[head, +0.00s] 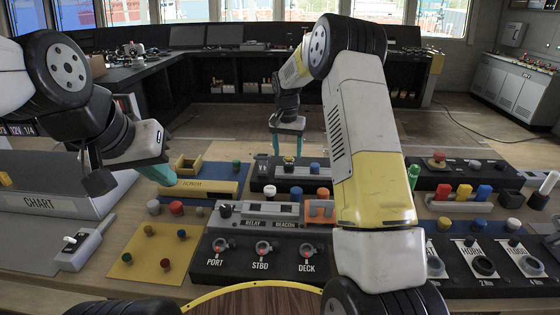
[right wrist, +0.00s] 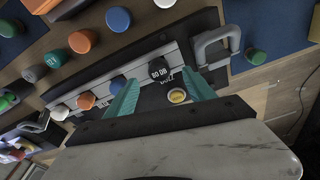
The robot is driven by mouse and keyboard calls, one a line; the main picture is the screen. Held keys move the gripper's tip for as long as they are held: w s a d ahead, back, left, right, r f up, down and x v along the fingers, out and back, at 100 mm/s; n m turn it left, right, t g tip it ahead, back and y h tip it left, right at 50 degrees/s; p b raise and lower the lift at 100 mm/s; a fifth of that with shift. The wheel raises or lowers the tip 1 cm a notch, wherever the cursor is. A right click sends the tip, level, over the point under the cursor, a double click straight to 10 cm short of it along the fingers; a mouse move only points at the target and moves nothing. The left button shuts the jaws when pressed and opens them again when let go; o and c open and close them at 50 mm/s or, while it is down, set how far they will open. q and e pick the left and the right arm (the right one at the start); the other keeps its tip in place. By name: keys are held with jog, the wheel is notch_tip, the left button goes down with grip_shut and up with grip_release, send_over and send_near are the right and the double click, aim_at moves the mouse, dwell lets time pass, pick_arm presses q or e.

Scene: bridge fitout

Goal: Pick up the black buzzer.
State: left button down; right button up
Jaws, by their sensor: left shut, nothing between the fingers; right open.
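The black buzzer (right wrist: 158,69) is a small dark block with white "80 DB" lettering. It sits at the end of a grey strip in the right wrist view. My right gripper (right wrist: 162,78) is open, with its teal fingertips on either side of the buzzer and nothing held. In the head view the right gripper (head: 287,145) points down over the back middle panel, and I cannot make the buzzer out clearly there. My left gripper (head: 165,175) is shut and empty, above the blue mat at the left.
On the same strip, a blue knob (right wrist: 118,85) and an orange knob (right wrist: 86,100) stand beside the buzzer. A grey handle (right wrist: 215,46) rises close on its other side. A green knob (right wrist: 255,56) stands on the blue mat. Labelled switch panels (head: 262,268) crowd the front.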

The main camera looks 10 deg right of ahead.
aim_at(289, 163)
jog(key=f, duration=0.4)
jog(key=w+f, duration=0.1)
jog(key=f, duration=0.1)
jog(key=shift+d, duration=0.35)
jog(key=shift+r, duration=0.1)
grip_shut()
dwell(0.9)
